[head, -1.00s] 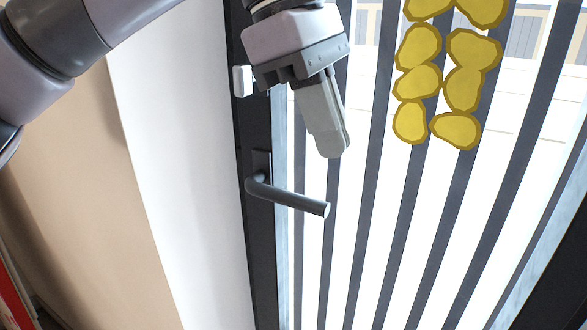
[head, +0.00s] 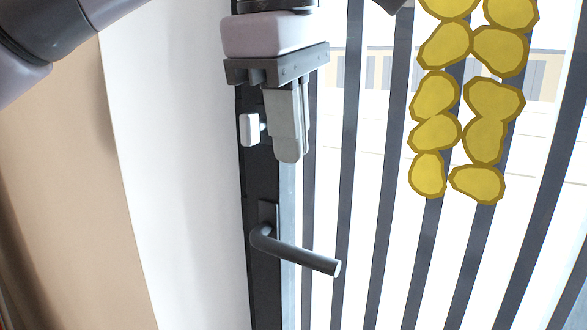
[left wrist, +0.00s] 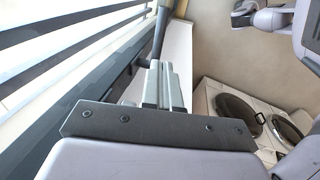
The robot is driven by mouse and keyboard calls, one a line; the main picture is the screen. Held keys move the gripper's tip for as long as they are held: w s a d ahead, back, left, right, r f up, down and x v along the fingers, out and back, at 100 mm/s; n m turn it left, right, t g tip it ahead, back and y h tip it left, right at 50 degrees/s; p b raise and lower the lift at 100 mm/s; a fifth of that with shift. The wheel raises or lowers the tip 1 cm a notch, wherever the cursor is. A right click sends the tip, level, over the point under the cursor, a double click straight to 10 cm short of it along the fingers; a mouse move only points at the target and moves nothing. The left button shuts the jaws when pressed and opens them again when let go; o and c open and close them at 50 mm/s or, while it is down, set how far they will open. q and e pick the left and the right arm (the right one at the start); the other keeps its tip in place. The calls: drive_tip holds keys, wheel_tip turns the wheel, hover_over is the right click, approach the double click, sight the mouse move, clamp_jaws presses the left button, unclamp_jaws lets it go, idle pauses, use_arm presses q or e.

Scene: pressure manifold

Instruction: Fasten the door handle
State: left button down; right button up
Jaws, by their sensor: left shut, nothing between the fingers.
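The door handle (head: 298,252) is a dark grey lever on the dark door frame. It points to the right and slopes slightly down in the head view. In the left wrist view the handle (left wrist: 159,30) shows beyond the fingertips. My left gripper (head: 289,158) is shut and empty, pointing down, above the handle and apart from it. In the left wrist view the closed fingers (left wrist: 164,66) are side by side. A small white latch knob (head: 250,130) sits on the frame just left of the fingers. My right gripper is not seen.
The door has dark vertical bars (head: 343,180) over bright glass, with several yellow patches (head: 470,100) at the upper right. A white wall (head: 180,170) lies left of the frame. Two round-doored machines (left wrist: 237,113) stand at the right of the left wrist view.

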sight(301, 250)
use_arm(q)
drive_tip(key=f, duration=0.3)
drive_tip(key=w+f+b, duration=0.1)
drive_tip(key=f, duration=0.3)
drive_tip(key=w+d+f+b, duration=0.1)
drive_tip(key=f, duration=0.3)
drive_tip(key=shift+f, duration=0.1)
drive_tip(key=shift+w+f, duration=0.15)
drive_tip(key=shift+f, duration=0.4)
